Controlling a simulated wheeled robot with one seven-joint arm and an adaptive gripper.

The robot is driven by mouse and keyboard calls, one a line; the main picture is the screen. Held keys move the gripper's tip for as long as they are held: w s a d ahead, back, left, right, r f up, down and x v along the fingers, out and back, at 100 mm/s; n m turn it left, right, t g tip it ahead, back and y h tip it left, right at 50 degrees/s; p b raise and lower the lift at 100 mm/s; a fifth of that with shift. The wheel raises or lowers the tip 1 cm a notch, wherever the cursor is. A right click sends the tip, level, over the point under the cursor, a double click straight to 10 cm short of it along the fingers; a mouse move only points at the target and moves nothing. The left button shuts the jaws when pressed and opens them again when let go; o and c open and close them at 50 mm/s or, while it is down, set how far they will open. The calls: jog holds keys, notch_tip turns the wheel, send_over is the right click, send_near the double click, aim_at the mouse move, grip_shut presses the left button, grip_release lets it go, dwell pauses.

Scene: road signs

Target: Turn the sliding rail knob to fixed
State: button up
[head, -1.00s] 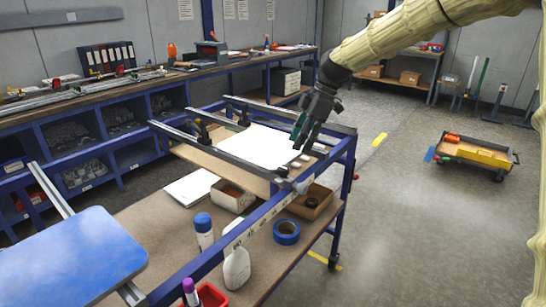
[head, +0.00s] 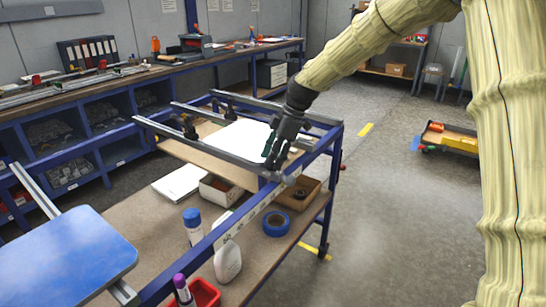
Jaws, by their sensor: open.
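My gripper (head: 273,157) is open and empty, pointing down over the front corner of the blue frame. Its fingertips overlap the front end of the nearest metal sliding rail (head: 204,150) in the picture. A small grey knob-like part (head: 289,179) sits at that rail end, just below and right of the fingers. It is too small for its setting to be read. Whether the fingers touch it cannot be told. Black clamps (head: 188,129) sit on the rails farther back. A white sheet (head: 240,139) lies beside the rail, partly behind the gripper.
The lower shelf holds a blue tape roll (head: 276,223), a cardboard box (head: 300,194), a white bottle (head: 228,262), a spray can (head: 193,228) and a red bin (head: 205,293). A blue panel (head: 65,262) is at left. The floor at right is clear up to a cart (head: 452,138).

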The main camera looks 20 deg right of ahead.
jog(key=shift+w+f, duration=0.15)
jog(key=shift+f, duration=0.15)
jog(key=shift+r, duration=0.15)
jog(key=shift+c, duration=0.2)
jog(key=c, duration=0.7)
